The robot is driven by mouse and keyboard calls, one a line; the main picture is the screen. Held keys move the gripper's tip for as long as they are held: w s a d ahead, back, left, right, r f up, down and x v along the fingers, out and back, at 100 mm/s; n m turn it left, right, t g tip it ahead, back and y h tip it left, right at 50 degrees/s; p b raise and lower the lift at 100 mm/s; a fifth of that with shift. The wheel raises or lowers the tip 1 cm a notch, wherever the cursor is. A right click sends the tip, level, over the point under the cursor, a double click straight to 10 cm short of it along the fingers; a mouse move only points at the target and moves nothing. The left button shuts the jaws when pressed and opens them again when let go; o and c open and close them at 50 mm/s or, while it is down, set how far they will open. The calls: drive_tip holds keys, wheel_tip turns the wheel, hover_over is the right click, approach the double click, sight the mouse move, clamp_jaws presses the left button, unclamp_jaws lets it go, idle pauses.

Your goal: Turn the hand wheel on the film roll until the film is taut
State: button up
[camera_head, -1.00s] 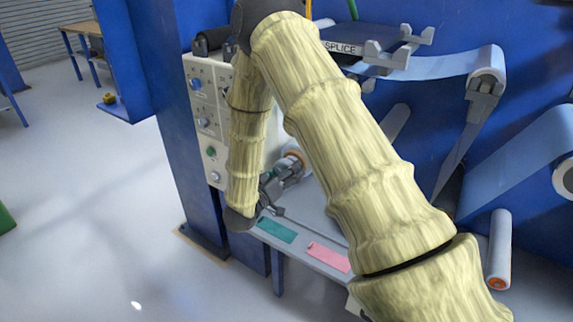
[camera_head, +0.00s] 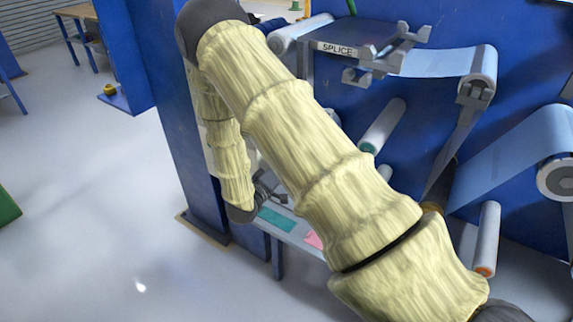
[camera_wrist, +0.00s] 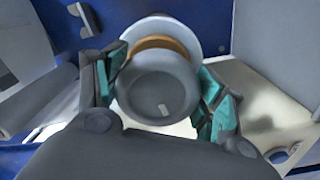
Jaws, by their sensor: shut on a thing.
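In the wrist view, the grey round hand wheel (camera_wrist: 158,84), with a small light mark on its face, sits between the teal finger pads of my gripper (camera_wrist: 160,100), which is shut on it. Behind it show an orange ring (camera_wrist: 166,43) and a pale round roll end (camera_wrist: 192,30). In the head view my gripper (camera_head: 270,192) is small and low behind my arm, which hides the wheel. Blue film (camera_head: 440,62) runs nearly flat from the splice table (camera_head: 350,42) to an upper roller (camera_head: 486,68) and then steeply down.
A large film roll (camera_head: 558,178) is at the right edge, with a white roller (camera_head: 488,240) below it. A shelf with a teal patch (camera_head: 275,220) lies under my gripper. A blue post (camera_head: 165,120) stands left of my arm. The floor at left is open.

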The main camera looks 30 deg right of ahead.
drive_tip(key=o, duration=1)
drive_tip(key=shift+o, duration=0.2)
drive_tip(key=shift+a, duration=0.1)
drive_tip(key=v, duration=1.1)
drive_tip(key=shift+s+a, duration=0.2)
drive_tip(key=shift+a, duration=0.15)
drive_tip(key=shift+f, duration=0.2)
